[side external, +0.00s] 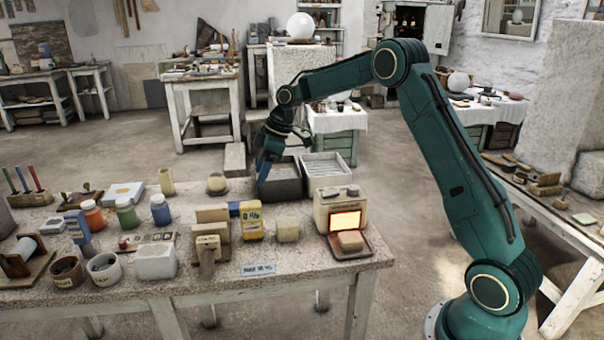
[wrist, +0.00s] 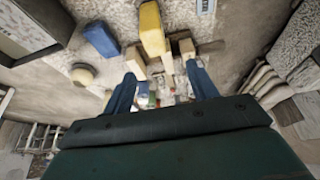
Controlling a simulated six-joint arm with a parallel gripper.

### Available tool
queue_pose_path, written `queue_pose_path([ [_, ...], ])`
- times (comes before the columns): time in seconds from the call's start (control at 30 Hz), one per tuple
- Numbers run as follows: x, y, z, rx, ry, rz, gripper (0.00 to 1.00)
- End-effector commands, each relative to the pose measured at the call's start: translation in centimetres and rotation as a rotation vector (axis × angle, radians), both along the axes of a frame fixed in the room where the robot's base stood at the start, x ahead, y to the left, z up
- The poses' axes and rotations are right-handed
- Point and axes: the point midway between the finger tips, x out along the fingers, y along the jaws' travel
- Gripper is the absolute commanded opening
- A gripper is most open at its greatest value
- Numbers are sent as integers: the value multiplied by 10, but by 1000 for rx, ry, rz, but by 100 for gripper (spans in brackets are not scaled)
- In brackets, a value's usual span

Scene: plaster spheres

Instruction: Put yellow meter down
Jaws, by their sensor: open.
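The yellow meter (side external: 251,220) stands upright on the stone-topped table, with a dark display and markings on its front. It also shows in the wrist view as a yellow block (wrist: 152,28), beyond my fingers. My gripper (side external: 264,170) is above the back part of the table, behind and above the meter and apart from it. In the wrist view its two blue fingers (wrist: 163,88) are spread wide with nothing held between them.
A cream device with a lit orange screen (side external: 345,218) stands right of the meter. Wooden blocks (side external: 212,225) are at its left, a pale block (side external: 288,229) at its right. Grey bins (side external: 283,182) are behind the table. Several jars (side external: 127,212) crowd the left side.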

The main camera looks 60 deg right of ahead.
Motion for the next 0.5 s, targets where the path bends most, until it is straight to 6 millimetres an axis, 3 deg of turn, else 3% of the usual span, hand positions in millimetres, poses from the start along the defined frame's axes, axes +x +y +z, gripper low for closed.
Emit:
queue_pose_path([
  [0.27,-38,30,55,-19,-4,-95,58],
  [0.5,-87,58,97,-30,-9,-202,58],
])
